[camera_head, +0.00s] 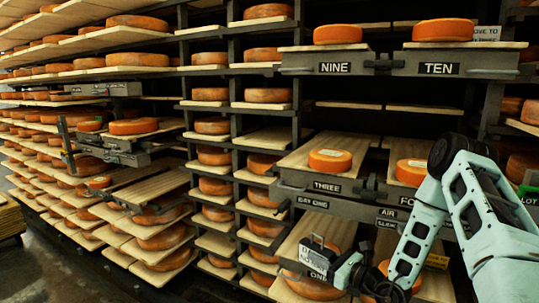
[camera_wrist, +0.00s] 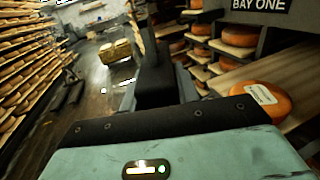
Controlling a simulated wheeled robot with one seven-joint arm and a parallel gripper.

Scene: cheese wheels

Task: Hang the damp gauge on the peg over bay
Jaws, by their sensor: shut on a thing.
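The damp gauge appears to be the small pale, boxy thing with a dark edge and a thin loop on top (camera_head: 318,257), low in the head view in front of the lower right bay. My gripper (camera_head: 336,263) is shut on it, holding it from its right side. In the wrist view my dark gripper (camera_wrist: 155,80) points forward, and the gauge cannot be made out there. A short dark peg-like part (camera_head: 282,207) sticks out from the front rail below the label THREE (camera_head: 327,187). Whether it is the peg is unclear.
A BAY ONE plate (camera_wrist: 259,5) is at upper right in the wrist view, above a shelf with a labelled cheese wheel (camera_wrist: 261,101). Boards with cheese wheels (camera_head: 330,161) jut out around my arm. Open floor (camera_head: 60,265) lies at left.

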